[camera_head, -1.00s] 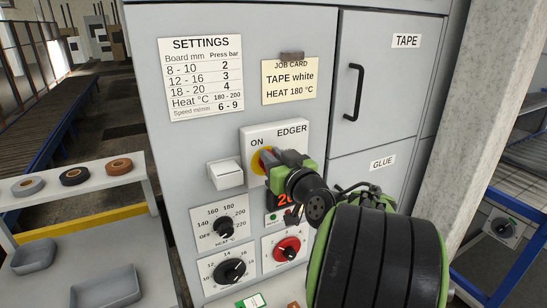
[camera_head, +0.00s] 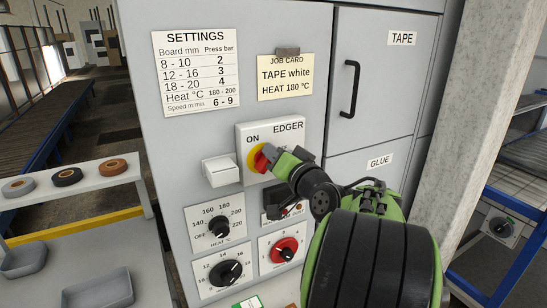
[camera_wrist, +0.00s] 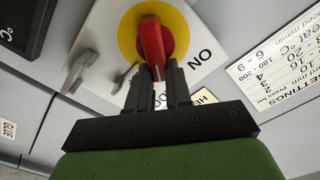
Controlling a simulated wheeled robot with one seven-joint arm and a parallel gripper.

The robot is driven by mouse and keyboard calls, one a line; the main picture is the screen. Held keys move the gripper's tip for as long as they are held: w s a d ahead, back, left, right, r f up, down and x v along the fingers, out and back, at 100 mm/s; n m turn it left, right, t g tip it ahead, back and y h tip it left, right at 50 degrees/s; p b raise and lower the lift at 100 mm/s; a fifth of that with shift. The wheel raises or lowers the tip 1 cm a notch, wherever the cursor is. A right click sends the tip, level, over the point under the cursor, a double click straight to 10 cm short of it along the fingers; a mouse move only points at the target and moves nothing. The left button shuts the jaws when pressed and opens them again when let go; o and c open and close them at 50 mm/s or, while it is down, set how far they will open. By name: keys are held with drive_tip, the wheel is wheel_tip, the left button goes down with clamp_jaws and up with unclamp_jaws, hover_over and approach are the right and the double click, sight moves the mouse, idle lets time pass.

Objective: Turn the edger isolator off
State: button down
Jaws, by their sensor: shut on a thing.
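The edger isolator is a red handle (camera_head: 261,160) on a yellow disc (camera_head: 254,165), on a white plate marked ON and EDGER. My gripper (camera_head: 271,155) is at the handle and covers part of the plate. In the wrist view the red handle (camera_wrist: 152,42) stands in front of the yellow disc (camera_wrist: 126,38), and its end sits between my fingertips (camera_wrist: 160,74). My gripper is shut on it.
Below are a heat dial (camera_head: 220,228), a red knob (camera_head: 285,250) and a dark display (camera_head: 274,196) partly behind my arm. A white box (camera_head: 221,171) juts out left of the isolator plate. A door handle (camera_head: 351,90) is at right. Tape rolls (camera_head: 68,177) lie on a left shelf.

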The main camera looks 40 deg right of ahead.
drive_tip(key=m, duration=0.3)
drive_tip(key=f+m, duration=0.1)
drive_tip(key=m, duration=0.3)
drive_tip(key=d+f+m, duration=0.1)
drive_tip(key=m, duration=0.2)
drive_tip(key=shift+s, duration=0.15)
drive_tip(key=shift+m, duration=0.4)
drive_tip(key=c, duration=1)
unclamp_jaws()
drive_tip(key=shift+c, duration=0.2)
drive_tip(key=b+v, duration=0.4)
drive_tip(key=v, duration=1.1)
drive_tip(key=shift+s, duration=0.35)
drive_tip(key=shift+w+a, duration=0.1)
drive_tip(key=shift+a, duration=0.05)
